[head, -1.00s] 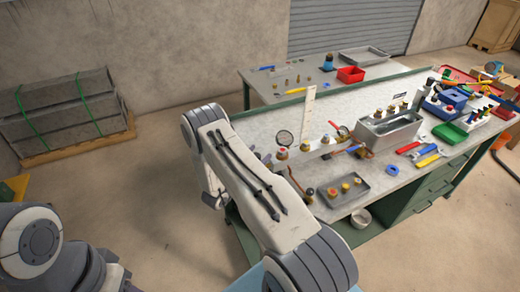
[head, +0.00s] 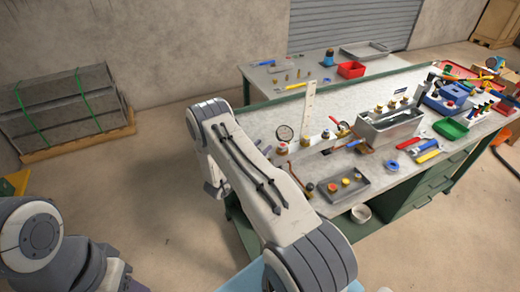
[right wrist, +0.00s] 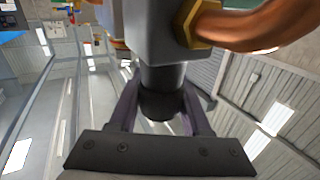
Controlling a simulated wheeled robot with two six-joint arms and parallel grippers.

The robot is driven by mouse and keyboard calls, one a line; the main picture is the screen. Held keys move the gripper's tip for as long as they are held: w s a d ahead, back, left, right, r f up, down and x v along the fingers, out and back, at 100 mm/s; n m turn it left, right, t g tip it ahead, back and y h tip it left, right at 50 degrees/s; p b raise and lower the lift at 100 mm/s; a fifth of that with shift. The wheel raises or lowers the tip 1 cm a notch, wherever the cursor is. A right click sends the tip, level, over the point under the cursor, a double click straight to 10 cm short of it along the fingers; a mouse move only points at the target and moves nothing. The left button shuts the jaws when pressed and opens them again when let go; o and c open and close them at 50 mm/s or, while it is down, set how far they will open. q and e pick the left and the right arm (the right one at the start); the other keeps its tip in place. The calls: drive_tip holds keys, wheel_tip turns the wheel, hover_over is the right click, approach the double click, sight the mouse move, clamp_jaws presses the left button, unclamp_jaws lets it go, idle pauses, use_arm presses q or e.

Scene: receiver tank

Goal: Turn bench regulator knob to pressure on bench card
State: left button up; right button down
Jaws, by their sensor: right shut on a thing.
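In the right wrist view, my right gripper (right wrist: 160,92) has its two fingers on either side of a dark round knob (right wrist: 162,74) and is shut on it. The knob joins a grey regulator body (right wrist: 152,30) with a brass fitting (right wrist: 196,20) and a copper pipe (right wrist: 245,26). In the head view, my right arm hides the knob and the fingertips. I cannot make out the pressure on any card.
The workbench (head: 345,168) holds a grey tray of fittings (head: 340,189), a metal bin (head: 390,130) and an upright white strip (head: 309,101). Blue- and red-handled tools (head: 410,143) lie to the right.

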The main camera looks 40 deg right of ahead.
drive_tip(key=m+g+b, duration=0.3)
drive_tip(key=g+b, duration=0.1)
drive_tip(key=s+m+g+b, duration=0.1)
drive_tip(key=m+g+b, duration=0.1)
drive_tip(key=g+b, duration=0.2)
drive_tip(key=shift+s+m+g, duration=0.2)
drive_tip(key=shift+m+g, duration=0.2)
drive_tip(key=shift+g, duration=0.1)
drive_tip(key=shift+r, duration=0.1)
drive_tip(key=shift+c, duration=1.8)
unclamp_jaws()
drive_tip(key=b+v, duration=0.4)
drive_tip(key=v, duration=0.6)
drive_tip(key=shift+a, duration=0.25)
